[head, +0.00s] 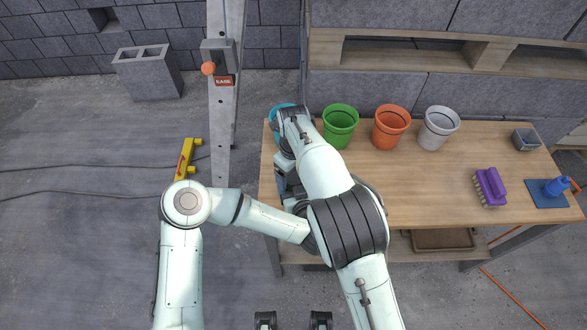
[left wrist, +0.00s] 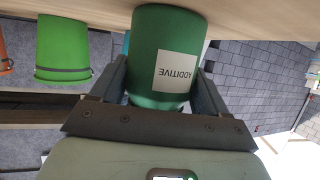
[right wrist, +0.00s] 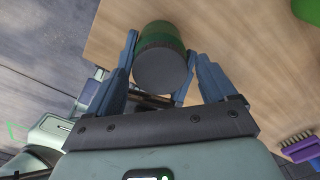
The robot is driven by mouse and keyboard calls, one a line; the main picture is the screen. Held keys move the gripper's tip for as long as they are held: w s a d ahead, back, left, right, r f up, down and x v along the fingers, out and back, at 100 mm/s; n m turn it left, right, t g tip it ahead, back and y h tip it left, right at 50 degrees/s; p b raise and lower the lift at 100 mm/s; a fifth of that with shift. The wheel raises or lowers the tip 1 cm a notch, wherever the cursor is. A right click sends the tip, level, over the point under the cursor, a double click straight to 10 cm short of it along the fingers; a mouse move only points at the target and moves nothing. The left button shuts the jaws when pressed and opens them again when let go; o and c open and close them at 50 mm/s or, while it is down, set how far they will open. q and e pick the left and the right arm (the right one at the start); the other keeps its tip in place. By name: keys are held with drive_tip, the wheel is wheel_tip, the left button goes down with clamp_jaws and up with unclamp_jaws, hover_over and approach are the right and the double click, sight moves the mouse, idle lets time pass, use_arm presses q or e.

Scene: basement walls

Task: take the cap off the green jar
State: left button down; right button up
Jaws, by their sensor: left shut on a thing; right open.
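The green jar (left wrist: 165,45) has a white label reading ADDITIVE. In the left wrist view it sits between the fingers of my left gripper (left wrist: 162,88), which is shut on its sides. The picture there is upside down, with the wooden table at the top. In the right wrist view the jar's round dark grey cap (right wrist: 161,71) is on the jar, facing the camera, with a green strip of the jar (right wrist: 160,33) behind it. My right gripper (right wrist: 163,78) is open, one finger on each side of the cap. In the head view my arms hide the jar.
Blue (head: 277,113), green (head: 340,128), orange (head: 390,128) and white (head: 438,129) pots line the back of the table (head: 430,190). A purple brush (head: 490,187), a blue item (head: 557,187) and a small grey bin (head: 525,139) are at right. The middle tabletop is clear.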

drive_tip(key=shift+c, duration=0.3)
drive_tip(key=c, duration=1.1)
drive_tip(key=shift+o, duration=0.2)
drive_tip(key=n, duration=0.3)
drive_tip(key=o, duration=1.2)
